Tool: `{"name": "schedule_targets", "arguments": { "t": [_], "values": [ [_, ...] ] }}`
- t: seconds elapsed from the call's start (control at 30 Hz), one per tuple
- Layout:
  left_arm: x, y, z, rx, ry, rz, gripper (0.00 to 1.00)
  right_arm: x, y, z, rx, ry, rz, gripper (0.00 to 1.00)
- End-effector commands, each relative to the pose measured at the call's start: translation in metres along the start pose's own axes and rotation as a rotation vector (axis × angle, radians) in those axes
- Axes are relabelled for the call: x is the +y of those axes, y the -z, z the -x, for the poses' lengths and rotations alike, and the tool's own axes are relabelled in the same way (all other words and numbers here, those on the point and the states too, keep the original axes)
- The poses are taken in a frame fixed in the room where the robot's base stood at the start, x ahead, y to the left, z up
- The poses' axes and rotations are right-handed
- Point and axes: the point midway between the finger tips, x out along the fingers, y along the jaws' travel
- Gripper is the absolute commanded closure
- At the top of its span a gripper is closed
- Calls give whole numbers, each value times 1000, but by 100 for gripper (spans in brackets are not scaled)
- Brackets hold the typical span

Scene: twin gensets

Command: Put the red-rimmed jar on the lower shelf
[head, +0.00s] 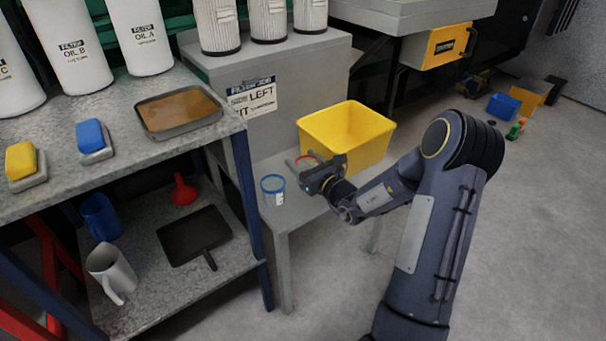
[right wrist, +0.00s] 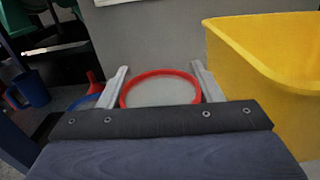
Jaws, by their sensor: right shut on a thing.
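The red-rimmed jar (right wrist: 160,90) is between the two fingers of my right gripper (right wrist: 162,88) in the right wrist view, and the gripper is shut on it. In the head view only part of its red rim (head: 307,160) shows behind my right gripper (head: 312,170). Its body is mostly hidden. The jar is over the small grey stand (head: 290,218), beside the yellow bin; I cannot tell whether it touches the top. The lower shelf (head: 165,292) is at the left, under the workbench. My left gripper is not in view.
A blue-rimmed jar (head: 273,190) stands just left of my right gripper. The yellow bin (head: 345,138) is behind it. The lower shelf holds a red funnel (head: 184,190), black dustpan (head: 195,236), white jug (head: 111,272) and blue mug (head: 100,216). A blue bench leg (head: 250,205) stands between.

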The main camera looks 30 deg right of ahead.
Motion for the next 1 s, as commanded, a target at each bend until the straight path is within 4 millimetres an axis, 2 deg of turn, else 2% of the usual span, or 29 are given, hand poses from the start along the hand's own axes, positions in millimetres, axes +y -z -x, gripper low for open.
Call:
{"name": "schedule_targets", "arguments": {
  "t": [0.1, 0.27, 0.67, 0.7, 0.87, 1.0],
  "values": [
    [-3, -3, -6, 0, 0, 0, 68, -1, 14, -8, 1, -1, -2, 69],
    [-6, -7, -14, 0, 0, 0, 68, -3, 37, -6, 2, 0, -2, 69],
    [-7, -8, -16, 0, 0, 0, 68, -3, 42, -6, 0, 0, -1, 69],
    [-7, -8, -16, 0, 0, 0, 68, -3, 42, -6, 1, 0, -1, 40],
    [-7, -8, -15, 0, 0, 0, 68, -3, 41, -6, 1, 0, -1, 19],
    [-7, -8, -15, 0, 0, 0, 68, -3, 41, -6, 1, 0, -1, 19]
  ]
}}
